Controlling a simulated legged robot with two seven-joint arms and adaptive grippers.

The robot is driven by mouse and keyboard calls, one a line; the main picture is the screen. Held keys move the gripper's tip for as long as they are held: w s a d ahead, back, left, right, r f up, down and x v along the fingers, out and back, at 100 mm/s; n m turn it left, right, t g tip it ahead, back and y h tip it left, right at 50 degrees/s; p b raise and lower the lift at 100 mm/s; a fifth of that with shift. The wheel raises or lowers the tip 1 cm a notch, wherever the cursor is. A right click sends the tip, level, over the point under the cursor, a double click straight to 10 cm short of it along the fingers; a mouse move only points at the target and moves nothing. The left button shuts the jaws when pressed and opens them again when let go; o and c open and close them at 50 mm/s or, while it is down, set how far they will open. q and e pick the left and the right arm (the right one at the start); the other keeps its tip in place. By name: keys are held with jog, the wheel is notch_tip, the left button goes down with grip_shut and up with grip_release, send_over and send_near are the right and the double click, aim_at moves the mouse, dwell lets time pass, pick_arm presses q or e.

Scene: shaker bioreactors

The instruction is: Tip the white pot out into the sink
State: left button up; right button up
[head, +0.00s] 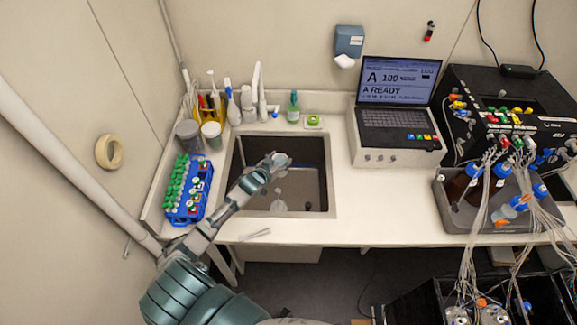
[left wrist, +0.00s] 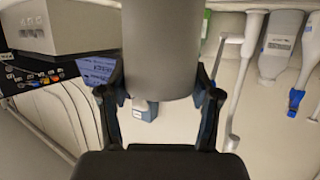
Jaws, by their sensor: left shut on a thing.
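My left gripper (head: 272,163) reaches in over the sink (head: 332,180) and is shut on the white pot (head: 281,159), which it holds above the basin. In the left wrist view the fingers (left wrist: 160,95) close on both sides of a plain cylinder, the pot (left wrist: 160,45), which looks grey in shade there. The wrist view shows the room upside down, so the wrist is turned over. The pot's opening and contents cannot be made out. A pale round patch (head: 279,205) shows on the sink floor. My right gripper is not in view.
Left of the sink stand a grey pot (head: 188,136), a pale pot (head: 211,136) and a blue rack (head: 187,190) with green-capped tubes. Behind it are bottles (head: 248,104) and a tap (head: 259,88). A laptop unit (head: 395,115) stands right; the counter between is clear.

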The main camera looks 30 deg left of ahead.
pick_arm(q)
jog(key=shift+s+d+f+b, duration=0.15)
jog(key=shift+d+f+b, duration=0.15)
jog(key=shift+f+b, duration=0.3)
jog(key=shift+d+f+m+b, duration=0.15)
jog(key=shift+f+m+b, duration=0.15)
jog(key=shift+f+b, duration=0.75)
jog(key=shift+b, duration=0.2)
jog(key=shift+a+f+m+y+b, duration=0.3)
jog(key=shift+a+f+b, duration=0.05)
jog(key=shift+f+b, duration=0.25)
jog(key=shift+r+p, duration=0.3)
jog(key=shift+r, duration=0.2)
jog(key=shift+d+r+m+y, duration=0.3)
jog(key=shift+d+r+m, duration=0.1)
jog(key=shift+d+r, duration=0.7)
jog(key=shift+d+r+m+y+p, duration=0.25)
jog(key=shift+d+r+m, duration=0.15)
jog(key=shift+r, duration=0.2)
jog(key=shift+d+r+m+y+p, duration=0.2)
jog(key=shift+d+r+m+y, duration=0.1)
jog(key=shift+r+m, duration=0.25)
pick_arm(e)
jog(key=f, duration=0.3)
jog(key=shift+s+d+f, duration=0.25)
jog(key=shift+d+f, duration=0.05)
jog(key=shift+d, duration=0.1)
